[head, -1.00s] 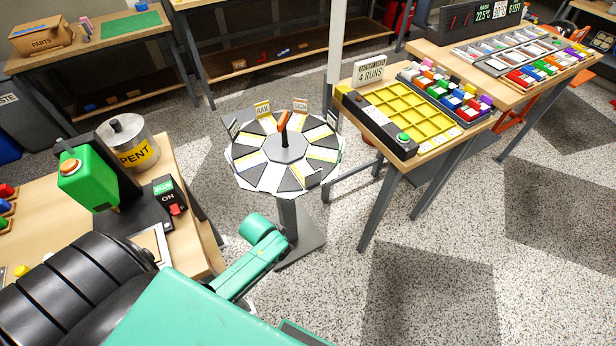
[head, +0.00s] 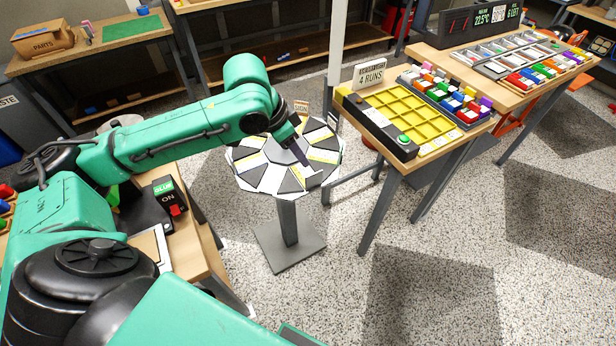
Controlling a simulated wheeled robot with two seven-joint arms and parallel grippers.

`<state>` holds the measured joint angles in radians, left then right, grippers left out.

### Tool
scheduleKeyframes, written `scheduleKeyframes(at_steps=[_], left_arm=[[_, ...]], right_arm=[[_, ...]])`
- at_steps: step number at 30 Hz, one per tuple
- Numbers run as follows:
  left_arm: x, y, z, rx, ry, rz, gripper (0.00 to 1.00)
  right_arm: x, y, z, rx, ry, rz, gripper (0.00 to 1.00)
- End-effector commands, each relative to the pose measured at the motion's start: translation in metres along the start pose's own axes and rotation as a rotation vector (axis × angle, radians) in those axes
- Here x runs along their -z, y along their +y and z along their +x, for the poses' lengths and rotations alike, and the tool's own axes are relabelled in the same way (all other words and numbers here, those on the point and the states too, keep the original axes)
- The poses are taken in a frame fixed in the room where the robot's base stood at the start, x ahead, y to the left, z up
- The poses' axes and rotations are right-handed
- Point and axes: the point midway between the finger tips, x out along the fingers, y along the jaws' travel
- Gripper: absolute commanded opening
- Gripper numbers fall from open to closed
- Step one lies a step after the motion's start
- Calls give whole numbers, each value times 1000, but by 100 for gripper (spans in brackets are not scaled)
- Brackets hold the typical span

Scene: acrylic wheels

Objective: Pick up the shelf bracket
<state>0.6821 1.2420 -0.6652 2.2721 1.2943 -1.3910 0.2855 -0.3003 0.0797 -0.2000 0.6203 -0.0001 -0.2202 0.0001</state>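A round table (head: 262,196) on a grey pedestal carries a wheel of black, white and yellow-marked wedges. A small pale angled piece, which looks like the shelf bracket (head: 314,172), lies on the wheel's right front part. My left arm reaches in from the left over the wheel. My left gripper (head: 303,158) points down and to the right, with its dark tip just up and left of the pale piece. I cannot tell whether it touches the piece or whether its fingers are open. The arm hides the wheel's back left part. My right gripper is not in view.
A wooden table with a yellow grid tray (head: 395,112) stands close on the right. A bench with an ON switch box (head: 168,196) is at left, under my arm. Floor in front is clear.

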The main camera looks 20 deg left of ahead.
Motion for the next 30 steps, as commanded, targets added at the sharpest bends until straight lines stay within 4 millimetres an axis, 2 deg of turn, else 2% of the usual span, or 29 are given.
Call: scheduleKeyframes(at_steps=[6, 13, 18, 25, 26, 27, 29, 30], left_arm=[[1, 1, 56, -4, -1, 1, 40], [1, -2, 88, -1, -1, 1, 40], [0, -5, 120, -2, 1, 1, 40], [-1, -6, 127, 1, 2, 4, 40], [-1, -6, 127, 1, 2, 3, 36], [-1, -6, 127, 1, 2, 3, 21], [-1, -6, 127, 1, 2, 3, 0], [-1, -6, 127, 1, 2, 3, 0]], right_arm=[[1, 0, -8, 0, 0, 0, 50], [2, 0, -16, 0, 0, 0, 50], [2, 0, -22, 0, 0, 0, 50], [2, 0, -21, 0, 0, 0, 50], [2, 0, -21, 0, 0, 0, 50], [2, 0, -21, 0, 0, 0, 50], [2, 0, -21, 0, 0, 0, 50], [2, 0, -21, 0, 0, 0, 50]])
